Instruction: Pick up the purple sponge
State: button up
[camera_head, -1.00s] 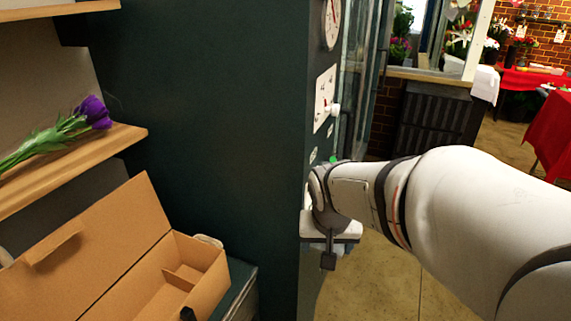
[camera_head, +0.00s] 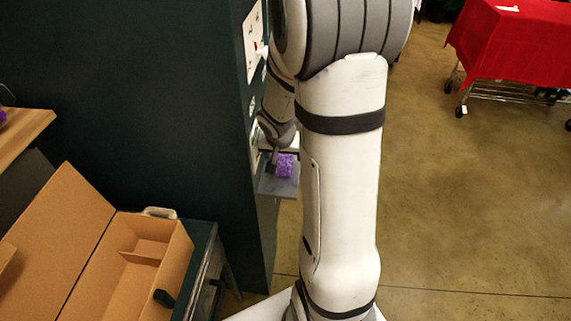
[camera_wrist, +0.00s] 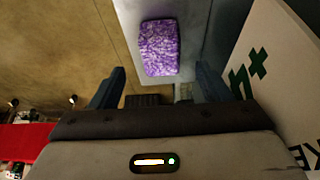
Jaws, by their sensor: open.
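The purple sponge (camera_head: 285,165) is a small speckled purple block on a narrow grey shelf (camera_head: 280,188) at the side of the dark green cabinet. In the wrist view the sponge (camera_wrist: 159,47) lies on the pale grey shelf surface (camera_wrist: 195,20), ahead of my gripper (camera_wrist: 160,85). The two dark fingers are spread wide, with the sponge lined up between them but a little beyond their tips. The gripper is open and empty. In the head view my arm hides part of the gripper and the shelf's surroundings.
The dark green cabinet (camera_head: 150,90) stands close beside the shelf. An open cardboard box (camera_head: 150,230) sits at lower left on a green-topped surface. A wooden shelf (camera_head: 25,130) is at far left. A red-covered cart (camera_head: 520,40) stands at upper right, with open floor (camera_head: 460,190) before it.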

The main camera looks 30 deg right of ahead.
aim_at(285, 159)
jog(key=b+x, duration=0.1)
jog(key=x, duration=0.5)
jog(key=shift+b, duration=0.4)
jog(key=shift+r, duration=0.1)
jog(key=shift+c, duration=0.4)
jog(key=c, duration=1)
jog(key=shift+r, duration=0.1)
jog(key=shift+s+d+r, duration=0.1)
jog(key=shift+r, duration=0.25)
notch_tip(285, 159, up, 7)
jog(key=p, duration=0.2)
jog(key=shift+f+p, duration=0.1)
jog(key=shift+p, duration=0.3)
jog(key=shift+s+d+f+b, duration=0.1)
jog(key=shift+s+d+b, duration=0.3)
jog(key=shift+s+d, duration=1.9)
jog(key=shift+s+d+f+b, duration=0.1)
jog(key=shift+s+d+b, duration=0.3)
jog(key=shift+s+d, duration=1.9)
jog(key=shift+s+d+f+b, duration=0.1)
jog(key=shift+s+d+b, duration=0.6)
jog(key=shift+d, duration=2.8)
